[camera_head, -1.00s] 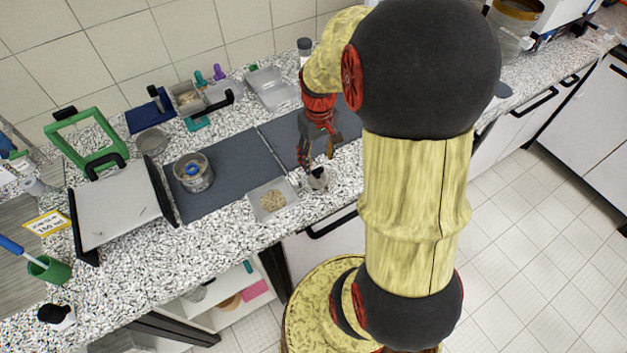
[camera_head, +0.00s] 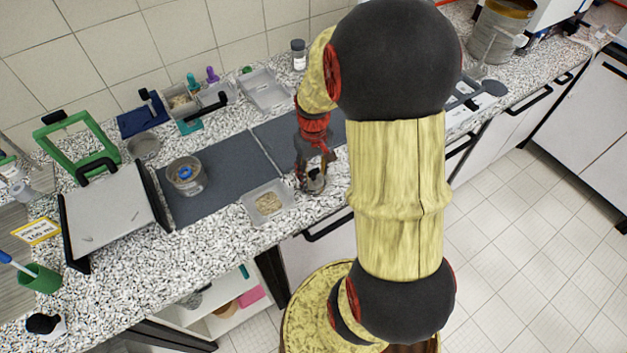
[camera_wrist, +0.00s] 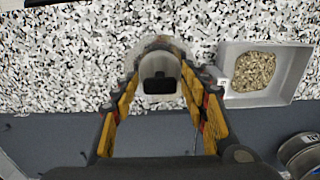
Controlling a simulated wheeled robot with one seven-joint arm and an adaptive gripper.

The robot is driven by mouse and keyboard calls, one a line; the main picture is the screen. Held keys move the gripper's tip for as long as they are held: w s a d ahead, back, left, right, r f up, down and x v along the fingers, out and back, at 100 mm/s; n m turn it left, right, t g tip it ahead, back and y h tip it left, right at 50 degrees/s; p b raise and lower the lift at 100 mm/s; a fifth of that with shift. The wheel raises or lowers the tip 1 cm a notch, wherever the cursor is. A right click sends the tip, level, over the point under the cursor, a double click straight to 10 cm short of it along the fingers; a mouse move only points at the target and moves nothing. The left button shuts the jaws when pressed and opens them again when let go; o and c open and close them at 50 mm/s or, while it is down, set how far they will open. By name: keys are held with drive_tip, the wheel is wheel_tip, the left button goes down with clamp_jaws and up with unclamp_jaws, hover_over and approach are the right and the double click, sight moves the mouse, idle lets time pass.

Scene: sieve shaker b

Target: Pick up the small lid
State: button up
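A small pale round piece with a black knob on top (camera_head: 314,183) stands on the speckled counter, to the right of the clear sample tray; I take it to be the small lid. In the wrist view the lid (camera_wrist: 158,72) is between the fingertips. My gripper (camera_head: 311,182) is lowered around it, pointing down. In the wrist view my gripper's fingers (camera_wrist: 160,68) are apart, one on each side of the lid. Whether either finger touches it is hard to tell. The fingers partly hide the lid in the head view.
A clear square tray with grain (camera_head: 268,204) sits close to the left of my gripper, and also shows in the wrist view (camera_wrist: 236,102). Dark mats (camera_head: 225,180) lie behind. A round container with a blue centre (camera_head: 186,176) stands on the left mat. The counter's front edge is near.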

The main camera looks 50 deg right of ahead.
drive_tip(key=c, duration=1)
clamp_jaws()
drive_tip(key=shift+r, duration=0.15)
